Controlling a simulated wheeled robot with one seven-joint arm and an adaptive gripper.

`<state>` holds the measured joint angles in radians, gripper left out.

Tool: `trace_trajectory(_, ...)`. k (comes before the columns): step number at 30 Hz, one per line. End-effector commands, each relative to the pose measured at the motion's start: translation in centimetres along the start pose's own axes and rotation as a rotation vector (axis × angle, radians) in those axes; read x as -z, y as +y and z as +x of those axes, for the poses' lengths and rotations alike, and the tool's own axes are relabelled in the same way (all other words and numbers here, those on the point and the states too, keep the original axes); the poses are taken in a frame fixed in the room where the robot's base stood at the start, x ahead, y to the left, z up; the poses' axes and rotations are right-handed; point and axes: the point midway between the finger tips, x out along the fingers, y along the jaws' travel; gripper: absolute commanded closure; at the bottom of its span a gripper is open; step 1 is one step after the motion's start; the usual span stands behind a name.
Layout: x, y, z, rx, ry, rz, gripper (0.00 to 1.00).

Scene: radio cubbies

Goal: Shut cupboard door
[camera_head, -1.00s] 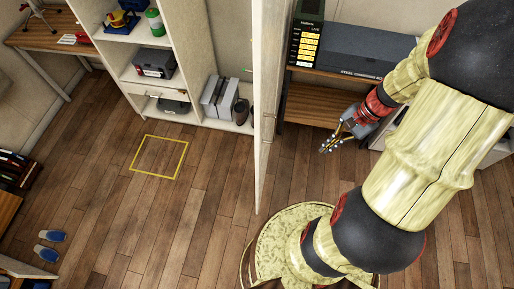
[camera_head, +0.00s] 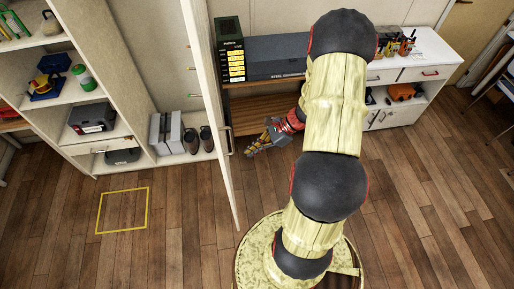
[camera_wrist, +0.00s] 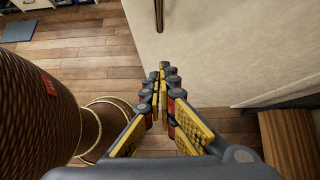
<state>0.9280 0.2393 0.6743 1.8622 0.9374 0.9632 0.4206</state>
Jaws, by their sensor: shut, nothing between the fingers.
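The cream cupboard (camera_head: 141,92) stands at the left with open shelves. Its tall door (camera_head: 212,95) stands wide open, sticking out from the cupboard's right side towards me. A bar handle (camera_head: 229,140) is on the door; a dark bar that looks like this handle also shows in the wrist view (camera_wrist: 158,14). My gripper (camera_head: 249,153) is shut and empty, to the right of the door near the handle's height. In the wrist view my fingertips (camera_wrist: 163,68) point at the door's cream face (camera_wrist: 215,45). I cannot tell whether they touch it.
A low wooden shelf unit (camera_head: 262,103) with a dark grey case (camera_head: 278,58) is behind my gripper. A white cabinet (camera_head: 432,70) stands at the right. A yellow square outline (camera_head: 123,210) marks the floor before the cupboard. The wooden floor in front is clear.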

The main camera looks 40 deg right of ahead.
Motion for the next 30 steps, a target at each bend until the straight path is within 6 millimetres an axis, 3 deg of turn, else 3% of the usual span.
trace_trajectory(6,0.0,0.1,4.5,-0.005,-0.001,-0.001,1.00)
trace_trajectory(12,-2.0,0.1,6.3,-0.003,0.000,-0.003,1.00)
trace_trajectory(30,-2.9,0.0,7.2,0.000,0.000,-0.001,1.00)
